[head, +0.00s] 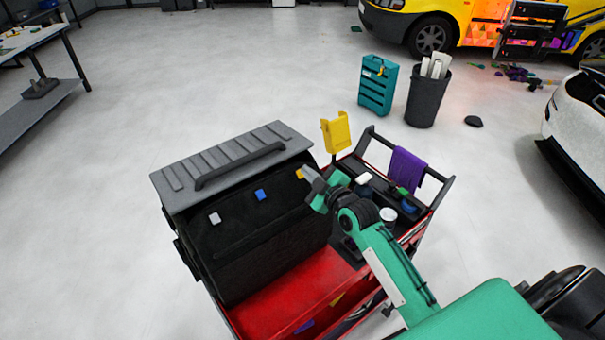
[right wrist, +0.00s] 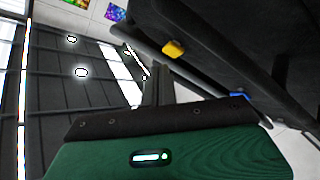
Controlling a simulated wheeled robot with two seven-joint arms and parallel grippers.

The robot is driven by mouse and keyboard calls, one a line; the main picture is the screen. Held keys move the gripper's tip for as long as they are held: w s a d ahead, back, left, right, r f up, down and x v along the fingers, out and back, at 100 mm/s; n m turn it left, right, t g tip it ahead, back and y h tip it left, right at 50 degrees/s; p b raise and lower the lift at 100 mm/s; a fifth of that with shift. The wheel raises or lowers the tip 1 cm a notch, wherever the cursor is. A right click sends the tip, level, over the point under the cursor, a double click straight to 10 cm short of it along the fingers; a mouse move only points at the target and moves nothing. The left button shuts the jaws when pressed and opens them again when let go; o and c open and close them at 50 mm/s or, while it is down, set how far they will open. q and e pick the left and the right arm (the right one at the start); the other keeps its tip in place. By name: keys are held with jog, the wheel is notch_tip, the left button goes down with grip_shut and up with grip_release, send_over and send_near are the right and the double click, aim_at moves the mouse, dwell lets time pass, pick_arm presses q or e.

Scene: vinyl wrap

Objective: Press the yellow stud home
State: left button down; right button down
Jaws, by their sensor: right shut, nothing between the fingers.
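The yellow stud (head: 300,173) sits on the dark panel (head: 255,238) of the open grey-topped case, near its upper right end. It also shows in the right wrist view (right wrist: 174,49) as a small yellow block standing out from the dark panel. My right gripper (head: 308,178) is shut and empty, close beside the yellow stud. In the right wrist view its fingers (right wrist: 157,82) point toward the panel, below and left of the stud. Whether they touch it I cannot tell. My left gripper is not in view.
A blue stud (head: 261,194) and a white stud (head: 214,218) sit along the same panel. The case stands on a red cart (head: 290,300). A yellow holder (head: 336,131), a purple cloth (head: 408,168) and a white can (head: 388,216) are right of it. Floor at left is clear.

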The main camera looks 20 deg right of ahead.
dwell(0.8)
jog(key=shift+w+f, duration=0.35)
jog(key=shift+f, duration=0.05)
jog(key=shift+w+a+f+b, duration=0.15)
jog(key=shift+w+f+b, duration=0.15)
jog(key=shift+f+b, duration=0.2)
dwell(0.6)
jog(key=shift+r, duration=0.15)
jog(key=shift+s+r+p, duration=0.35)
jog(key=shift+r+p, duration=0.2)
jog(key=shift+p, duration=0.1)
jog(key=shift+s+r, duration=0.15)
jog(key=shift+s, duration=0.1)
